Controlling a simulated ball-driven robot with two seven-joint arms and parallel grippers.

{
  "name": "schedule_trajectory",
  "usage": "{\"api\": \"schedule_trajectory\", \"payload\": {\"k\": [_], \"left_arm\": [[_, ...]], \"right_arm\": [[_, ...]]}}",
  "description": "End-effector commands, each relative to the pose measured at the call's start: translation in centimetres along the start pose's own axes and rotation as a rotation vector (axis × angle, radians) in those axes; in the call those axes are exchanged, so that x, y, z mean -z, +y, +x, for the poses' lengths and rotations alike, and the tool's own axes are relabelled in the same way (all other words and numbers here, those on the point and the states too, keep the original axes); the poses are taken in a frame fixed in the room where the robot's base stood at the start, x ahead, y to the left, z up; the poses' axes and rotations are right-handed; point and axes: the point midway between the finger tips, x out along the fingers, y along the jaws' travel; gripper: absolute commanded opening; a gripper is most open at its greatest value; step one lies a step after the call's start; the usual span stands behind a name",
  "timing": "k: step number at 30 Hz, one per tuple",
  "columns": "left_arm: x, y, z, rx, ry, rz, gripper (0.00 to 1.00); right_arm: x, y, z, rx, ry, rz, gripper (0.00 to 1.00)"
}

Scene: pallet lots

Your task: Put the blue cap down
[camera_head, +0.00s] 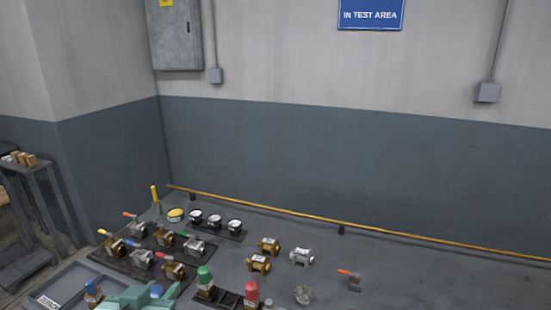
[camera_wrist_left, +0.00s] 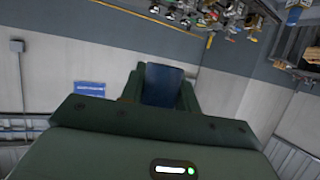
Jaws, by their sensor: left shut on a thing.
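My left gripper (camera_head: 146,296) shows at the bottom left of the head view, in front of the tray area. It is shut on the blue cap (camera_head: 157,290), which shows only in part between the green fingers. In the left wrist view the blue cap (camera_wrist_left: 162,85) sits between the two fingertips (camera_wrist_left: 160,90). Its lower part is hidden by the gripper body. Another blue-topped part (camera_head: 92,290) stands just left of the gripper, over the grey tray (camera_head: 65,285). My right gripper is not in view.
A green-capped part (camera_head: 204,275) and a red-capped part (camera_head: 251,290) stand in a dark rack (camera_head: 228,299) right of the gripper. Several lever valves (camera_head: 172,268) stand behind it. Brass fittings (camera_head: 259,263) lie farther right.

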Motion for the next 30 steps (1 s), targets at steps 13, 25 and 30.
{"api": "schedule_trajectory", "payload": {"k": [13, 25, 30], "left_arm": [[0.6, -0.3, -0.1, 0.020, 0.006, 0.001, 0.09], [-3.2, 3.8, 0.5, -0.415, 0.000, 0.194, 0.09], [-8.4, 5.7, -1.5, -0.683, -0.001, 0.301, 0.09]], "right_arm": [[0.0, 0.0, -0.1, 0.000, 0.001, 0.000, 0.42], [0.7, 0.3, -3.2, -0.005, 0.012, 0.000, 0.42], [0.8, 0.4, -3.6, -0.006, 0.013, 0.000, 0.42]]}}
